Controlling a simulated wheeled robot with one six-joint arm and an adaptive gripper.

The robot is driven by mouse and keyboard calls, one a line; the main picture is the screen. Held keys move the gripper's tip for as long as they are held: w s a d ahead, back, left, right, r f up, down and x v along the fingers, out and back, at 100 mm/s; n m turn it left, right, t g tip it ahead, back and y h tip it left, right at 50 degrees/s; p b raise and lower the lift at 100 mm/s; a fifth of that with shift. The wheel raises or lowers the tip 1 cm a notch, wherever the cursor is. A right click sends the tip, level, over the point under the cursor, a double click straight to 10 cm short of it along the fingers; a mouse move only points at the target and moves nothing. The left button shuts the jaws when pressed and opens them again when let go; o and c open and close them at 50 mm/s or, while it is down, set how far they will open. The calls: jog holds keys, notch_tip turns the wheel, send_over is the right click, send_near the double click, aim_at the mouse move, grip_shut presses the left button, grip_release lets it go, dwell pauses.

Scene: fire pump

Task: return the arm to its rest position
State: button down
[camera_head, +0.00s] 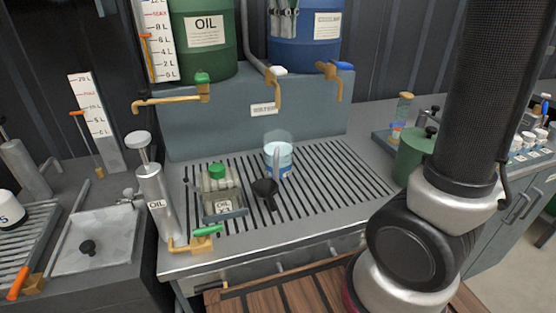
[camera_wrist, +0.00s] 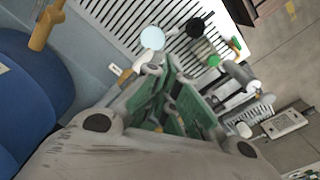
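My arm (camera_head: 415,245) comes down the right side of the head view, in front of the bench. My gripper is not visible there. In the wrist view my gripper (camera_wrist: 168,72) reaches toward the bench, its green-padded fingers drawing close together toward the tips. I cannot tell whether they touch. No object shows clearly between them. The slatted drain top (camera_head: 325,185) lies beyond, seen at a tilt in the wrist view.
A blue-and-white container (camera_head: 278,158), a black funnel-like piece (camera_head: 265,188) and a green-capped jar (camera_head: 217,172) stand on the slats. Green (camera_head: 205,45) and blue (camera_head: 305,35) drums stand behind. A green canister (camera_head: 413,158) is near my arm.

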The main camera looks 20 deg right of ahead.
jog(key=s+d+f+m+t, duration=0.2)
jog(key=s+d+f+m, duration=0.1)
jog(key=s+d+f, duration=0.4)
jog(key=s+d+f+m+t, duration=0.2)
jog(key=s+d+f, duration=0.6)
jog(key=s, duration=0.5)
jog(key=shift+m, duration=0.5)
